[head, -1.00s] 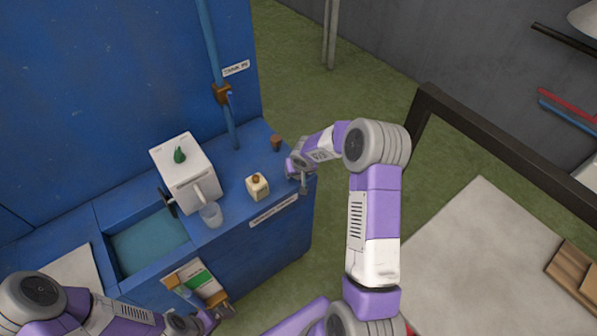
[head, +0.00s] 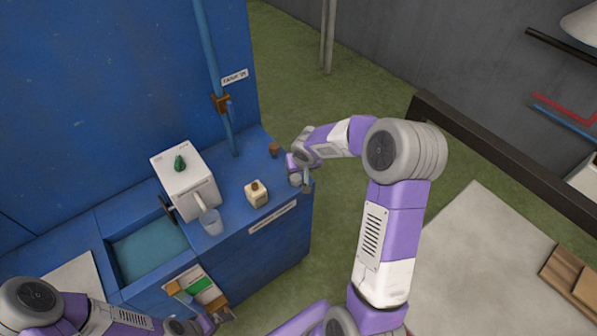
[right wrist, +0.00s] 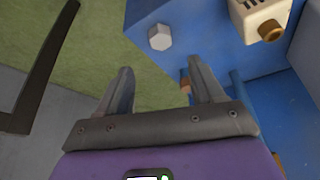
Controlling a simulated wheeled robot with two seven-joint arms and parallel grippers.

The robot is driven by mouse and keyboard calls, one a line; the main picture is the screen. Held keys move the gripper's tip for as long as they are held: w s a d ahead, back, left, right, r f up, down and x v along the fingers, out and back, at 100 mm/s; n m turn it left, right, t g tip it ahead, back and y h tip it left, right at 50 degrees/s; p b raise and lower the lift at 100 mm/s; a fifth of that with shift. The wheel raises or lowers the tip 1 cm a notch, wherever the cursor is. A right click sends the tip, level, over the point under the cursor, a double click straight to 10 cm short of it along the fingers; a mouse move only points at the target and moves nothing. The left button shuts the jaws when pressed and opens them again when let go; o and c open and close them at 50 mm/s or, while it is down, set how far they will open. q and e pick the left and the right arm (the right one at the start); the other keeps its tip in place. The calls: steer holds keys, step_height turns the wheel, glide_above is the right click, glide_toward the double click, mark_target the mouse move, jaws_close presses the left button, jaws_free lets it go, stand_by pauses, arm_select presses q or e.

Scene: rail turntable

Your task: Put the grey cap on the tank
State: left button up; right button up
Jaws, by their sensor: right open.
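A small grey faceted cap (right wrist: 160,37) lies on the blue counter near its edge. In the head view, it shows as a grey spot (head: 295,180) beside my right gripper (head: 305,185). In the right wrist view, my right gripper (right wrist: 162,80) is open and empty, with the cap beyond its fingertips and apart from them. A white boxy unit (head: 186,182) with a green knob on top stands on the counter; I cannot tell for sure whether it is the tank. My left gripper (head: 218,318) is low at the left, its jaws too small to read.
A cream container (head: 257,194) with a brown cap stands near the counter's front, left of the grey cap. A clear cup (head: 211,222) stands by the white unit. A brown piece (head: 274,150) is at the back edge. A blue pipe (head: 215,80) rises behind. A basin (head: 148,245) lies left.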

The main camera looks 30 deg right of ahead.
steer(key=s+a+f+n+g+y, duration=0.1)
steer(key=s+a+f+y, duration=0.1)
steer(key=s+a+f, duration=0.4)
steer(key=s+a+f+g+y, duration=0.1)
steer(key=s+a+f+y, duration=0.2)
steer(key=a+f, duration=0.55)
steer(key=s+a+f+g, duration=0.1)
steer(key=s+a+f, duration=0.2)
steer(key=s+a, duration=0.2)
steer(key=s+a+f, duration=0.3)
steer(key=s+a, duration=0.1)
steer(key=s, duration=0.4)
steer(key=shift+s+a+g+y, duration=0.3)
steer(key=shift+s+a+g, duration=0.1)
